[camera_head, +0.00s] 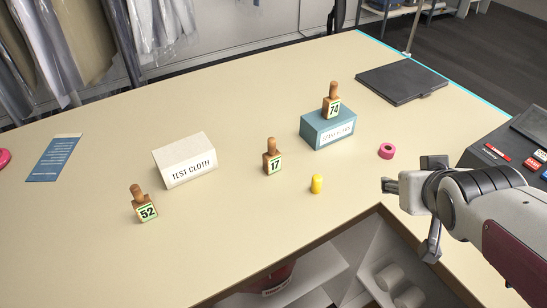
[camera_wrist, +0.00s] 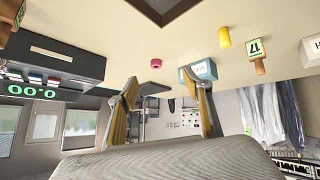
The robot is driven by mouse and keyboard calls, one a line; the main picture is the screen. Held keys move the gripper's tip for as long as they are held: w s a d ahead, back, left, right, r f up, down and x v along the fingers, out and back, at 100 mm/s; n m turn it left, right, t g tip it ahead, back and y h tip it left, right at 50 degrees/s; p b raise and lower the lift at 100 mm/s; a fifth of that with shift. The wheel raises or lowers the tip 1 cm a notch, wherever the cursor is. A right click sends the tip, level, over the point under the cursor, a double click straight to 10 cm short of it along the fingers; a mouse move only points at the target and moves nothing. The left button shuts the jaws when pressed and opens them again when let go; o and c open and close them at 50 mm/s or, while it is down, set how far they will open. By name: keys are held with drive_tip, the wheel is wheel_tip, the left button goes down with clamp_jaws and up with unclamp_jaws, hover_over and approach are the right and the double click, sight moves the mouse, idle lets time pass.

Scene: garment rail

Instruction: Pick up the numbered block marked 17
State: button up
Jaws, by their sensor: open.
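The wooden block marked 17 (camera_head: 272,160) stands upright on the table near the middle, with a knob handle and a green-edged number face. It also shows in the upside-down wrist view, upper right (camera_wrist: 257,57). My gripper (camera_head: 398,187) is at the right of the head view, apart from the block, with nothing held. In the wrist view its two fingers (camera_wrist: 168,98) are spread wide. A similar block marked 74 (camera_head: 332,101) stands on a teal box (camera_head: 322,133). Another marked 52 (camera_head: 145,208) stands at the left.
A yellow cylinder (camera_head: 316,184) stands between block 17 and my gripper. A pink ring (camera_head: 387,151) lies behind the gripper. A white TEST CLOTH box (camera_head: 184,160) is left of block 17. A dark device (camera_head: 510,150) stands at right. The table's front left is clear.

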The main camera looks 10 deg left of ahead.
drive_tip(key=w+a+f+n+t+y, duration=0.1)
drive_tip(key=w+a+f+n+y, duration=0.1)
drive_tip(key=w+a, duration=0.35)
drive_tip(key=n+y, duration=0.5)
drive_tip(key=y, duration=0.2)
approach(275, 153)
drive_tip(key=w, duration=0.2)
drive_tip(key=w+a, duration=0.1)
drive_tip(key=shift+f+g, duration=0.25)
drive_tip(key=shift+g, duration=0.05)
drive_tip(key=shift+s+a+f+y, duration=0.15)
drive_tip(key=shift+s+a+y, duration=0.15)
drive_tip(key=shift+a, duration=0.25)
drive_tip(key=shift+w, duration=0.1)
drive_tip(key=shift+x, duration=1.25)
drive_tip(key=shift+f, duration=0.1)
